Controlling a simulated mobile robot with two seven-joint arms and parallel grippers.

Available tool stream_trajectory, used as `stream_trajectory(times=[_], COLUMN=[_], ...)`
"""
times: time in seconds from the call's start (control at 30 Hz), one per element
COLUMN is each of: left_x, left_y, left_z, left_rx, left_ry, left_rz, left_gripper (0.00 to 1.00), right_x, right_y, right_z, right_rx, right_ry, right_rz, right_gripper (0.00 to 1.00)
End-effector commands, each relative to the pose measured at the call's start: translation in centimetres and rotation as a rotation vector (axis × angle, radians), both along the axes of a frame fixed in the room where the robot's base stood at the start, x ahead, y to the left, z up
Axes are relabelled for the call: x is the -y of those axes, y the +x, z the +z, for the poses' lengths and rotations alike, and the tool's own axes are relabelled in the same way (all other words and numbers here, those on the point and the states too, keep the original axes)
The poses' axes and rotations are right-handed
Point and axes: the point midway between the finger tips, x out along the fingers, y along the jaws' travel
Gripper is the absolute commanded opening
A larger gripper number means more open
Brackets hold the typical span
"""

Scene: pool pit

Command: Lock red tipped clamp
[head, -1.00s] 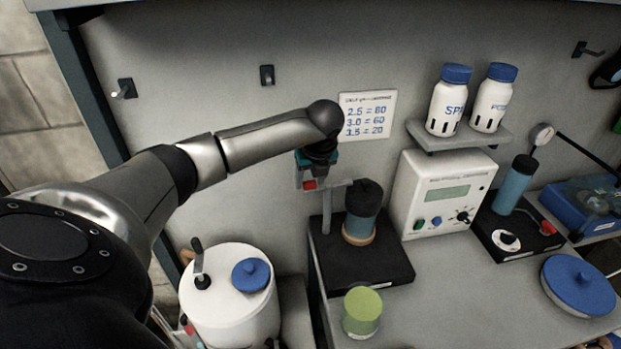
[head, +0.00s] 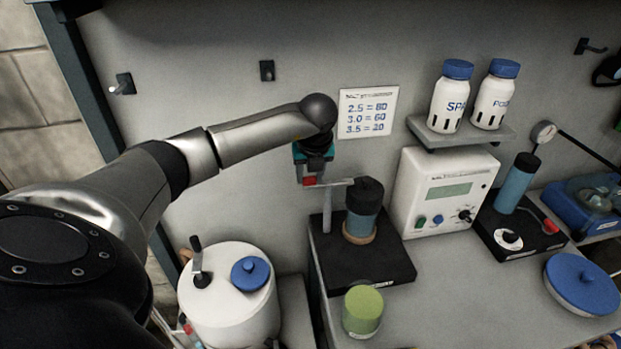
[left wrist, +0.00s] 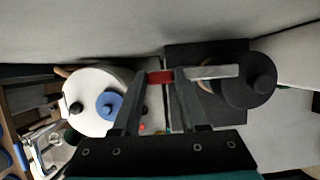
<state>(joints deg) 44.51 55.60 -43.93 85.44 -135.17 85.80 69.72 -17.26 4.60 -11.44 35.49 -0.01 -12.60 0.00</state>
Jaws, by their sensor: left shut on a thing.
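The red tipped clamp shows as a red tip (head: 309,181) on a grey bar (head: 335,183) that reaches right to a blue-grey cylinder with a black cap (head: 366,193). The cylinder stands on a black base (head: 375,262) beside an upright post (head: 327,210). My left gripper (head: 309,177) points down at the wall side of the bench and is shut on the red tip. In the left wrist view the red tip (left wrist: 160,77) sits between both fingers, and the bar runs right towards the black cap (left wrist: 262,88). My right gripper is not in view.
A white drum (head: 232,310) with a blue lid knob stands below left. A green-topped jar (head: 362,311) stands in front of the black base. A white meter box (head: 440,195), a shelf with two white bottles (head: 449,100) and a blue round lid (head: 580,283) are to the right.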

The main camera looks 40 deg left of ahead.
Motion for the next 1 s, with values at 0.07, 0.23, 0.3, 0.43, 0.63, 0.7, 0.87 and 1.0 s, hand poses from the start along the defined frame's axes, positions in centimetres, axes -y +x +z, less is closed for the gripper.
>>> stream_trajectory(times=[0.07, 0.23, 0.3, 0.43, 0.63, 0.7, 0.87, 1.0], left_x=[-0.1, -0.1, -0.1, -0.1, 0.0, 0.0, 0.2, 0.8], left_y=[0.0, 0.1, 0.1, 0.0, 0.0, 0.0, -0.1, -0.5], left_z=[0.1, 0.1, 0.1, 0.1, 0.1, 0.1, 0.8, 2.6], left_rx=[0.002, 0.003, 0.002, 0.002, 0.001, 0.001, 0.004, 0.006], left_ry=[0.003, 0.004, 0.003, 0.003, 0.003, 0.003, 0.002, 0.002], left_rz=[-0.004, -0.004, -0.003, -0.003, -0.003, -0.003, -0.003, -0.005], left_gripper=[0.00, 0.44, 0.51, 0.66, 0.72, 0.72, 0.72, 0.72], right_x=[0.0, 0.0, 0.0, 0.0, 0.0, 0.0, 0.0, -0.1], right_y=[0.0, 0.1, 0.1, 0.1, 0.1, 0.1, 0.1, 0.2], right_z=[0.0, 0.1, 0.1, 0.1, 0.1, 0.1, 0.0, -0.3], right_rx=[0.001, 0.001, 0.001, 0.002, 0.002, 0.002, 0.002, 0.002], right_ry=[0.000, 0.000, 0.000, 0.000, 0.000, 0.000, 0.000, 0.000], right_rz=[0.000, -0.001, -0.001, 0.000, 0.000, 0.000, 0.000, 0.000], right_gripper=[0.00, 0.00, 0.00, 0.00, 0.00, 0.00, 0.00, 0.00])
